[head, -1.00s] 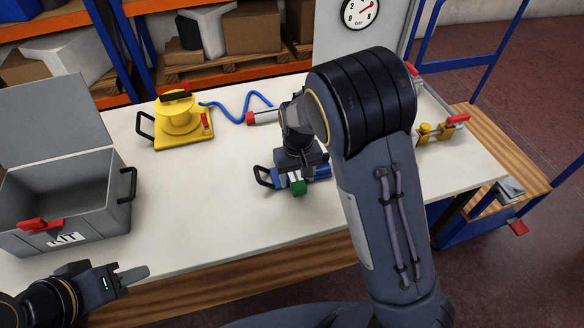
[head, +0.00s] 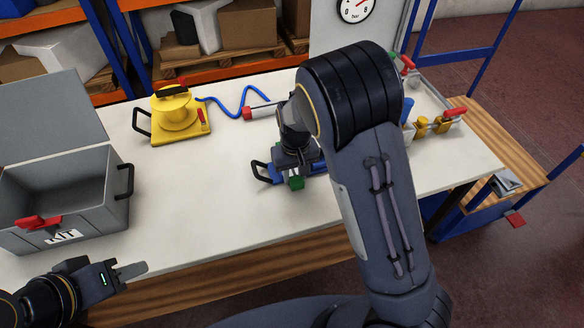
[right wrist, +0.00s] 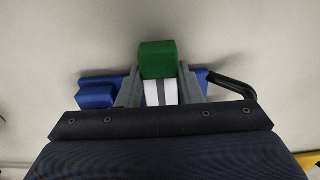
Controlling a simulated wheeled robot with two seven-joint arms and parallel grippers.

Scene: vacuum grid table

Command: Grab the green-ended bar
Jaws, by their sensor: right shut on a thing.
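The green-ended bar shows its green end block (head: 296,182) in the head view, just below my right gripper (head: 295,168). In the right wrist view the green end (right wrist: 157,60) and a white part behind it sit between the two grey fingers of my right gripper (right wrist: 158,80), which is shut on the bar. The rest of the bar is hidden under the gripper. A blue piece with a black handle (head: 260,170) lies on the table under and beside the gripper. My left gripper (head: 125,277) is at the lower left, off the table's front edge; its finger opening is unclear.
A grey KIT box (head: 62,200) with a red latch stands at the left of the table (head: 190,190). A yellow suction unit (head: 179,118) stands at the back, with a blue hose (head: 228,106) and a red-ended bar (head: 258,112) beside it. Yellow fittings (head: 432,124) stand at the right.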

